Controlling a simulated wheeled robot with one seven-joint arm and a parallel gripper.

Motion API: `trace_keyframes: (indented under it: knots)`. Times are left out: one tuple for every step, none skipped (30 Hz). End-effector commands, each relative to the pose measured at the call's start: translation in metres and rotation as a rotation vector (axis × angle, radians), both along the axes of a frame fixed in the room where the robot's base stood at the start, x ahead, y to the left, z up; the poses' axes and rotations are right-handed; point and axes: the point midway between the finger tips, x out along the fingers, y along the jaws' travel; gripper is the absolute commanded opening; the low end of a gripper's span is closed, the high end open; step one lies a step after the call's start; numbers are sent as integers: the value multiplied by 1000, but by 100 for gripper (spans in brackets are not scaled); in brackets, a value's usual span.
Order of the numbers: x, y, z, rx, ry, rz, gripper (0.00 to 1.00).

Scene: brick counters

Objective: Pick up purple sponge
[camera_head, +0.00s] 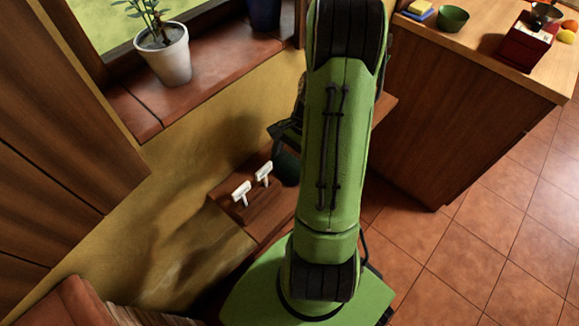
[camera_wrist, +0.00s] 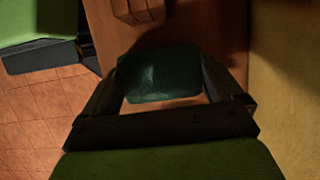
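I see no clearly purple sponge in either view. A small yellow and blue stack (camera_head: 417,9), perhaps sponges, lies on the counter at the upper right of the head view. My gripper (camera_head: 284,132) is partly hidden behind my green arm, above a low wooden surface (camera_head: 228,213). In the wrist view my gripper (camera_wrist: 161,75) has its fingers wide apart. A dark green object (camera_wrist: 160,78) appears between them; I cannot tell whether they touch it. It also shows beside my arm in the head view (camera_head: 286,168).
A potted plant (camera_head: 165,52) stands on the windowsill at upper left. The counter at right (camera_head: 480,40) holds a green bowl (camera_head: 452,18) and a red box (camera_head: 523,46). The tiled floor (camera_head: 480,230) is clear at right.

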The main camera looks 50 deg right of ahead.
Motion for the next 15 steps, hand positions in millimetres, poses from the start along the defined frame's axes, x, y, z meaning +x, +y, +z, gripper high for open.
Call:
trace_keyframes:
  knots:
    - [0, 0, 0, 0, 0, 0, 65]
    - [0, 0, 0, 0, 0, 0, 65]
    - [0, 0, 0, 0, 0, 0, 65]
    - [0, 0, 0, 0, 0, 0, 65]
    - [0, 0, 0, 0, 0, 0, 65]
    - [0, 0, 0, 0, 0, 0, 64]
    - [0, 0, 0, 0, 0, 0, 64]
    - [0, 0, 2, 0, 0, 0, 64]
    - [0, 0, 5, -1, -1, 0, 64]
    - [0, 0, 10, -1, -1, 0, 64]
    - [1, -1, 16, -2, -2, -1, 64]
    - [1, -1, 26, -3, -3, -1, 64]
    - [1, -1, 34, -4, -3, -1, 64]
    - [1, -1, 43, -5, -3, -1, 64]
    - [1, -1, 54, -5, -3, 0, 64]
